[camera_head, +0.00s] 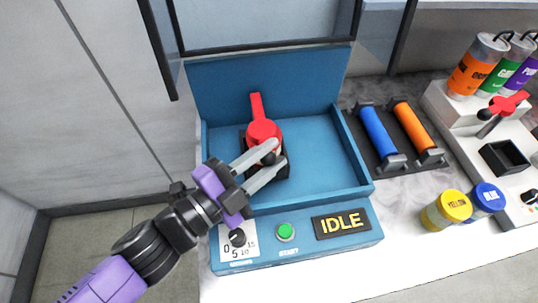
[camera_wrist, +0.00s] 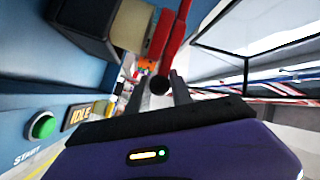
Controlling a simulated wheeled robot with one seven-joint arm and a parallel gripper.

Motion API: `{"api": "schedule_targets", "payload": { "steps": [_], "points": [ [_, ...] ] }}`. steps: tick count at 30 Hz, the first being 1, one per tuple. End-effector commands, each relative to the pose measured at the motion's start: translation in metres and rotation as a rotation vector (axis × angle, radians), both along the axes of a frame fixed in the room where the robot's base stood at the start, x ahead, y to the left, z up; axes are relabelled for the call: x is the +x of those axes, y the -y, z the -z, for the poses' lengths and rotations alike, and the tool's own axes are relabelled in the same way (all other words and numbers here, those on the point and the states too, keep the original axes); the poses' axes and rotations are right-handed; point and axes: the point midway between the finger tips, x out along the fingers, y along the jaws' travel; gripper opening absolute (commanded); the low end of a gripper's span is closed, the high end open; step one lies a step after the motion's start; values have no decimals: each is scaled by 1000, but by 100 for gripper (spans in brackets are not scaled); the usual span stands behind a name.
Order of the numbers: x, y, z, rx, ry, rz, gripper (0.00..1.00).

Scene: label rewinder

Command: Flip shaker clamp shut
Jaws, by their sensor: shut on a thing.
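The shaker clamp (camera_head: 262,132) is red, with a round top and a red arm pointing toward the back of the blue shaker box (camera_head: 320,160). It sits on a dark base at the left of the box floor. Its black ball knob (camera_head: 269,158) is between the fingertips of my gripper (camera_head: 275,152), which is shut on it. In the wrist view the knob (camera_wrist: 159,85) shows between the two fingers of my gripper (camera_wrist: 157,82), with red clamp bars (camera_wrist: 172,35) beyond. Whatever lies under the clamp is mostly hidden.
The box's lid (camera_head: 265,85) stands open at the back. Its front panel has a dial (camera_head: 237,238), a green START button (camera_head: 286,232) and an IDLE display (camera_head: 341,223). To the right are blue and orange rollers (camera_head: 378,131), yellow and blue jars (camera_head: 447,209), and a white station (camera_head: 480,135).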

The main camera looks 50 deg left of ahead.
Motion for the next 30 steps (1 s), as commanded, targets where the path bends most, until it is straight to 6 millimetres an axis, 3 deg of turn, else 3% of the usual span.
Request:
{"api": "schedule_targets", "payload": {
  "steps": [7,8,10,11,22,30],
  "points": [
    [-1,-1,1,2,-2,-2,0],
    [-1,-1,1,2,-2,-3,32],
    [-1,-1,1,2,-2,-3,46],
    [-1,-1,1,2,-2,-2,48],
    [-5,-1,1,2,-2,-2,48],
    [-46,-3,3,3,-4,-6,48]
  ]
}}
